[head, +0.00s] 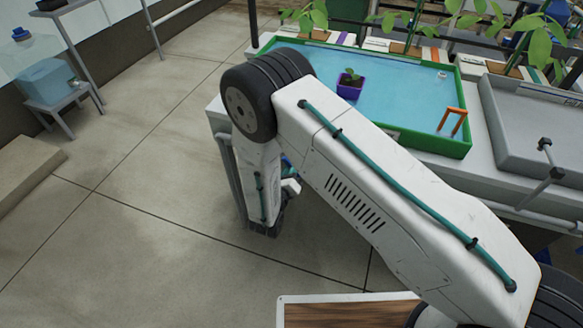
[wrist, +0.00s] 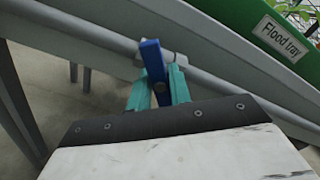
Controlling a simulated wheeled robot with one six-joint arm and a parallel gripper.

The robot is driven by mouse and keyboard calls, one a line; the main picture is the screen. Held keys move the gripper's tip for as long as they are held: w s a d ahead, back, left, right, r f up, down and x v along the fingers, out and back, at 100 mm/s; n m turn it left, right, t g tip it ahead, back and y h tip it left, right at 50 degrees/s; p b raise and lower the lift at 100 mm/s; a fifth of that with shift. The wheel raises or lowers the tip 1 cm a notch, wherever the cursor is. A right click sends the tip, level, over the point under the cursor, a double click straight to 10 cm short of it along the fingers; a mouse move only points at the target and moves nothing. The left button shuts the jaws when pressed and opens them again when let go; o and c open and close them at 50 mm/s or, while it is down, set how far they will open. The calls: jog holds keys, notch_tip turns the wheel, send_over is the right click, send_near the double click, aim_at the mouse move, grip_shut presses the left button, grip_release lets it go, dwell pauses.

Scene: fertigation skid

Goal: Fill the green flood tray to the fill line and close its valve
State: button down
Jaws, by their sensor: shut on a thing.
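The green flood tray (head: 441,143) sits on a bench in the head view and holds pale blue water. Its fill line cannot be made out. The tray's green side, with a "Flood tray" label (wrist: 283,38), shows at the upper right in the wrist view. The blue valve handle (wrist: 151,54) is on a grey pipe below the tray, its upper end pointing up across the pipe. My gripper (wrist: 158,82) has its teal fingers shut on this handle. In the head view my own arm hides most of the gripper and valve.
A purple pot (head: 350,88) with a seedling and an orange hoop (head: 453,121) stand in the tray. A grey tray (head: 530,125) lies to its right. A blue container (head: 48,80) rests on a stool at left. The floor at left is mostly clear.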

jog(key=shift+m, duration=0.3)
jog(key=m, duration=0.2)
jog(key=shift+m, duration=2.4)
jog(key=c, duration=1.4)
grip_release()
jog(key=shift+o, duration=0.2)
jog(key=v, duration=0.8)
